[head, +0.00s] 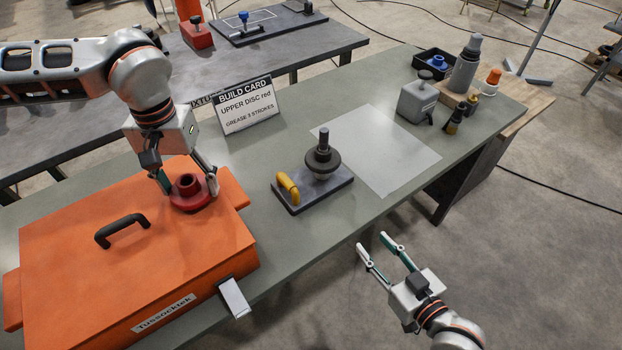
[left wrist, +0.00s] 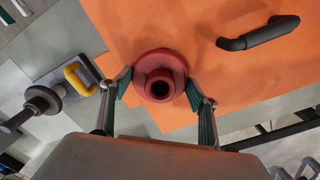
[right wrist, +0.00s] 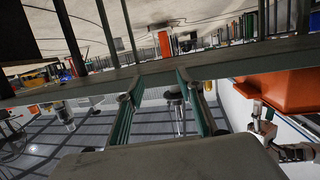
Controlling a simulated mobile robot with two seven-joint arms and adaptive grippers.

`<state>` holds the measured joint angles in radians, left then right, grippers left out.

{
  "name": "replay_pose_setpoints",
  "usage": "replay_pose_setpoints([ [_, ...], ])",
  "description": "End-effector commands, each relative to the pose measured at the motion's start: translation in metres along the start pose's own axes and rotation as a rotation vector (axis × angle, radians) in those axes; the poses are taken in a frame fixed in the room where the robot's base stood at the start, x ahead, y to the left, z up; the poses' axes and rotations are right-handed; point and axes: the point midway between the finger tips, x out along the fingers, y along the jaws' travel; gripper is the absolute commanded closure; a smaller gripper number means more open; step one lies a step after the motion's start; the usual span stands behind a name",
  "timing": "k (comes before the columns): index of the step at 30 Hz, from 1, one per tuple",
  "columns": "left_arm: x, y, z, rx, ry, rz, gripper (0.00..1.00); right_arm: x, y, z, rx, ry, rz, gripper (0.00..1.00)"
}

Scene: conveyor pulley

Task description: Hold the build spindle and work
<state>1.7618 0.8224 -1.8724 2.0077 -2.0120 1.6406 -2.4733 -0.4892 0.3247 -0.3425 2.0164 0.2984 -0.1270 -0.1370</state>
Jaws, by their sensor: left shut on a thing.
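The build spindle (head: 324,140) stands upright on a dark base plate with a yellow handle (head: 288,188), near the middle of the bench. A dark disc is around the spindle. The spindle also shows in the left wrist view (left wrist: 42,100). My left gripper (head: 190,190) is shut on a red disc (head: 189,193) with a raised hub, at the orange box; whether the disc touches the lid I cannot tell. The disc is between both fingers in the left wrist view (left wrist: 160,78). My right gripper (head: 375,246) is open and empty, in front of the bench edge.
The orange box (head: 60,255) with a black handle fills the bench's left end. A build card (head: 247,105) reads "UPPER DISC red, GREASE 3 STROKES". A pale sheet (head: 385,150) lies right of the spindle. A grey block (head: 417,101), bottles and a black tray (head: 436,66) stand far right.

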Motion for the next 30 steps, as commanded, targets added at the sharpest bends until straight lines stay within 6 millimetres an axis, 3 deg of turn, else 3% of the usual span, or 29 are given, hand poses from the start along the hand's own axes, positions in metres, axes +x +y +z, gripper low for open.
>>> replay_pose_setpoints([
  [3,0.000,0.000,0.000,0.000,0.001,0.000,0.67,0.006,-0.004,-0.036,0.014,0.093,-0.048,0.62],
  [12,0.000,0.000,0.000,0.000,0.001,0.000,0.67,0.022,-0.038,-0.071,0.066,0.189,-0.187,0.62],
  [25,0.000,0.000,0.000,0.000,0.001,0.000,0.67,0.028,-0.061,-0.094,0.133,0.243,-0.327,0.62],
  [30,0.000,0.000,0.000,0.000,0.001,0.000,0.67,0.031,-0.070,-0.085,0.143,0.219,-0.363,0.62],
])
